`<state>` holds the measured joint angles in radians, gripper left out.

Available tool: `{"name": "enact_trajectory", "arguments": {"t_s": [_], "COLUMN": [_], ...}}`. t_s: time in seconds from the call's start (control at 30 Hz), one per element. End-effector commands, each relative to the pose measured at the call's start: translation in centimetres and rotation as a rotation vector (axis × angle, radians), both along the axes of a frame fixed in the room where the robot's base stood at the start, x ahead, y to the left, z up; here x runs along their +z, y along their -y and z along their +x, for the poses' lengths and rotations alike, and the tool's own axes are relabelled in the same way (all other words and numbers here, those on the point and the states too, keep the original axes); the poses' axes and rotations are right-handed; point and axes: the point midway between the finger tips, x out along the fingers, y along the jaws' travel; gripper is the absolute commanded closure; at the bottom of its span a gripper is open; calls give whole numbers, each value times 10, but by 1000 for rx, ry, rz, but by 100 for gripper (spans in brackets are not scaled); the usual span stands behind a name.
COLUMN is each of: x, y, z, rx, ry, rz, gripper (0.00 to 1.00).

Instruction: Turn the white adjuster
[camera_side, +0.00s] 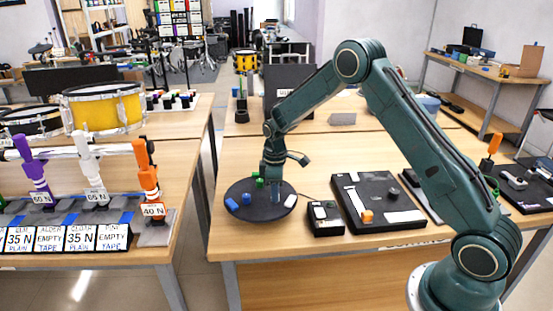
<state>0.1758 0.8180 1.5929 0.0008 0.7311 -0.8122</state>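A white upright adjuster (86,152) with a T-shaped top stands on the left bench, above a tag that appears to read 65 N. A purple adjuster (33,172) stands to its left and an orange one (147,170) to its right, tagged 40 N. My gripper (276,194) points down over a round black pad (248,210) on the middle table, well to the right of the white adjuster and apart from it. Its fingers are too small to tell whether they are open or shut.
Small blue (232,204), green and white pieces lie on the round pad around my gripper. A small black box (325,218) and a black board (378,203) stand to its right. A gap separates the two tables. A yellow drum (103,106) stands behind the adjusters.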

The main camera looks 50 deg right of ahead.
Motion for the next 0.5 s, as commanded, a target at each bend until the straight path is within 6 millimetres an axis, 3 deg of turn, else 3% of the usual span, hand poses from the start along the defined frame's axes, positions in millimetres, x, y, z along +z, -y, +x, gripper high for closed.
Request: {"name": "enact_trajectory", "arguments": {"t_s": [0.5], "x": [1], "y": [0], "z": [0], "rx": [-73], "ry": [1], "rz": [1], "gripper": [100]}}
